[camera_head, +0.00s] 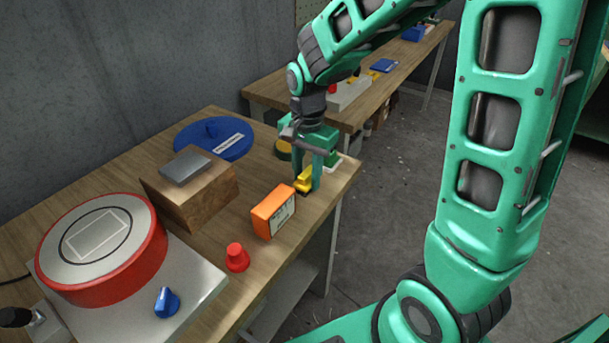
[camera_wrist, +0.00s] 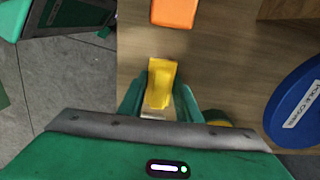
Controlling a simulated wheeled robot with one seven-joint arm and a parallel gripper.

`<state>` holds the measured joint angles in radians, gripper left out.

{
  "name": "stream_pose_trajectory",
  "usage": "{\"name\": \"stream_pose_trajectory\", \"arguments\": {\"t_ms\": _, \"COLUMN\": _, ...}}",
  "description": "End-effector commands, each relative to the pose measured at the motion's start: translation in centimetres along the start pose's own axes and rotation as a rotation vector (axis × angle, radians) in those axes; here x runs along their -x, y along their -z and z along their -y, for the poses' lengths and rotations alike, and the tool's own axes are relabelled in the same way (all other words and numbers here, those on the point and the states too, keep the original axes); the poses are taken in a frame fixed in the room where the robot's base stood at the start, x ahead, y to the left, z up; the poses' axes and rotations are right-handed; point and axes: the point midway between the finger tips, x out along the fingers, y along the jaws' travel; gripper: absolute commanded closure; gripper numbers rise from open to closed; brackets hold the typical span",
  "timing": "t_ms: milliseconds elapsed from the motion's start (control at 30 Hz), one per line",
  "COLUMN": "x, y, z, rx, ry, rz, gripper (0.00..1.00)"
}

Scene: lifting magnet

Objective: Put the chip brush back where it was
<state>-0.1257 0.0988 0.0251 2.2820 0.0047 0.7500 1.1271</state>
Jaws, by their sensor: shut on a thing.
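The chip brush (camera_head: 303,181) is the small yellow thing low between my fingers, at or just above the wooden table near its far right end. It also shows in the wrist view (camera_wrist: 161,78), with its yellow part pointing up the picture and a pale end nearer the palm. My gripper (camera_head: 309,180) points down and is shut on the brush, one finger on each side, as the wrist view (camera_wrist: 159,92) shows. The fingers hide part of the brush in the head view. I cannot tell whether it touches the table.
A wooden block (camera_head: 188,190) bears a grey plate. A blue labelled disc (camera_head: 213,138) lies behind. A red-rimmed round magnet (camera_head: 101,247) fills the left. The table edge is near my gripper.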

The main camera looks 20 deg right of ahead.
Motion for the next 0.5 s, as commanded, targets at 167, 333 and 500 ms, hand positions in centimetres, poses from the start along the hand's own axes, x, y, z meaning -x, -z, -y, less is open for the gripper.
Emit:
{"name": "stream_pose_trajectory", "arguments": {"t_ms": 167, "x": -0.15, "y": 0.02, "z": 0.02, "rx": 0.0, "ry": 0.001, "rz": -0.001, "gripper": 0.94}}
{"name": "stream_pose_trajectory", "arguments": {"t_ms": 333, "x": -0.29, "y": 0.03, "z": 0.0, "rx": 0.0, "ry": 0.001, "rz": 0.0, "gripper": 0.94}}
{"name": "stream_pose_trajectory", "arguments": {"t_ms": 500, "x": -0.34, "y": 0.07, "z": -0.01, "rx": -0.001, "ry": 0.001, "rz": 0.0, "gripper": 0.51}}
